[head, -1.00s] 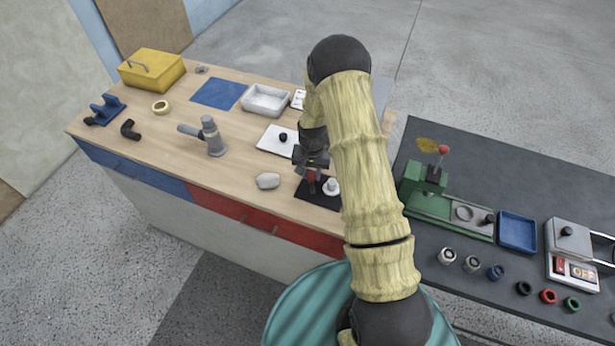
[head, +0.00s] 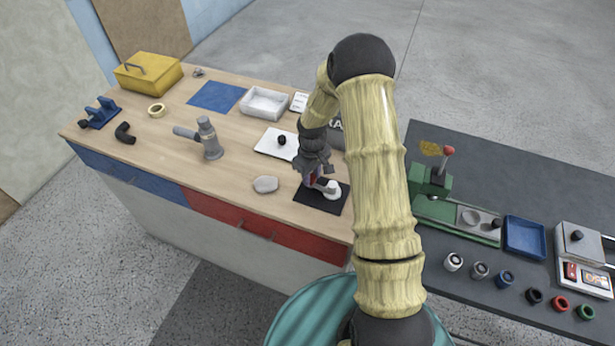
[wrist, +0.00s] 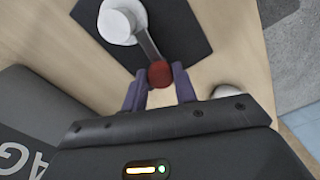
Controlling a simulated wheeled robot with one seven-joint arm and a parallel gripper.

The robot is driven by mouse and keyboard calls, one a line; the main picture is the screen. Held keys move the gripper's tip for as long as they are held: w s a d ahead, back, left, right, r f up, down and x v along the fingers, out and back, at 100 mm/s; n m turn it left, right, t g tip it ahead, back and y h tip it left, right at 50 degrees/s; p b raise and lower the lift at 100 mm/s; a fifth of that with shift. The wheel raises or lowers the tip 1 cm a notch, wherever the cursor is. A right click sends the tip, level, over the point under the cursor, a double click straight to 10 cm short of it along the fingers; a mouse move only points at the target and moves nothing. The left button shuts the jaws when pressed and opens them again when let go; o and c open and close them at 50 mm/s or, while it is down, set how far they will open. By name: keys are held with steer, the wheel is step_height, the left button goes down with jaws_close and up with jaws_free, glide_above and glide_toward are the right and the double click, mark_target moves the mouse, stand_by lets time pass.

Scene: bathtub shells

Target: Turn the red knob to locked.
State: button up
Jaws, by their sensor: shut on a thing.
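The red knob (wrist: 160,73) is at the end of a short grey lever (wrist: 147,45) in the wrist view. The lever reaches out from a round white body (wrist: 117,22), which stands on a black plate (wrist: 185,35). My gripper (wrist: 157,82) has its two fingers on either side of the red knob and is shut on it. In the head view my gripper (head: 314,182) is low over the black plate (head: 320,203), left of the white body (head: 332,188). There the knob is mostly hidden by the fingers. No locked marking is readable.
A pale stone-like lump (head: 265,184) lies left of the plate. A white board with a black knob (head: 268,146) and a dark lettered object (head: 337,135) are close behind my gripper. A grey tap-like fitting (head: 208,140) stands farther left.

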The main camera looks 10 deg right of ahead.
mark_target(312, 177)
steer(key=shift+w+r+n, duration=0.2)
steer(key=shift+w+n, duration=0.1)
steer(key=shift+n, duration=0.7)
steer(key=o, duration=0.8)
steer(key=shift+o, duration=0.9)
steer(key=shift+s+f, duration=0.1)
step_height(312, 177, up, 17)
steer(key=b, duration=0.3)
steer(key=shift+b, duration=0.3)
